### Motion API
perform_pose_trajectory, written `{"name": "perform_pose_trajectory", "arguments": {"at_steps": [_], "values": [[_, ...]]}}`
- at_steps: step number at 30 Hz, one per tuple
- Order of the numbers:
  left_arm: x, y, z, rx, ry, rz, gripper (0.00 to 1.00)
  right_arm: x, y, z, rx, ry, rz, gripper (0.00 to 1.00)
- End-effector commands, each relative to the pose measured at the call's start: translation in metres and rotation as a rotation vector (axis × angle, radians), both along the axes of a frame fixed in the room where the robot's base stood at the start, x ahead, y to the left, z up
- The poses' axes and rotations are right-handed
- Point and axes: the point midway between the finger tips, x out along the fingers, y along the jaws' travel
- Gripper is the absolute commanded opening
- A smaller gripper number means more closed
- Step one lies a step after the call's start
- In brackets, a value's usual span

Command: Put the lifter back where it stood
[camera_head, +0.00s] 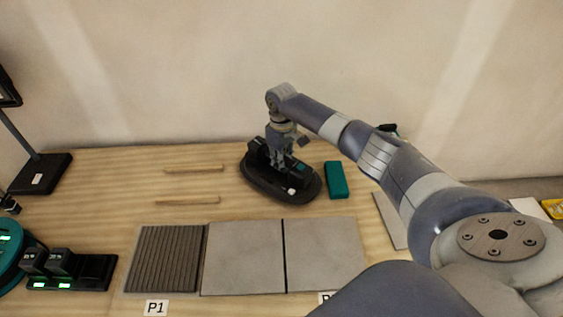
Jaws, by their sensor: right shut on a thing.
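My right gripper (280,158) reaches in from the right and points down at the back middle of the table. My left gripper is not in view.
A teal block (337,180) lies right of the base. Two wooden strips (194,169) lie to its left. In front are a ribbed tile (165,259) by the P1 label and two grey tiles (244,258). A black charger-like rack (98,271) stands at left.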

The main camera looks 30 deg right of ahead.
Motion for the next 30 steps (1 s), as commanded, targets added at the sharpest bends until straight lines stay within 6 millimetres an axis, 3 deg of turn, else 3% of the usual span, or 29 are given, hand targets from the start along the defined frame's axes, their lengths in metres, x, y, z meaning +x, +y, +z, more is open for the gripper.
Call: {"name": "perform_pose_trajectory", "arguments": {"at_steps": [29,30], "values": [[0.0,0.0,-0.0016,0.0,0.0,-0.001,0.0,0.0014,0.0002,-0.0059,0.001,-0.004,0.0,0.0],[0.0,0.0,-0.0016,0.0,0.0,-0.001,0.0,0.0014,0.0001,-0.0059,0.001,-0.004,0.0,0.17]]}}
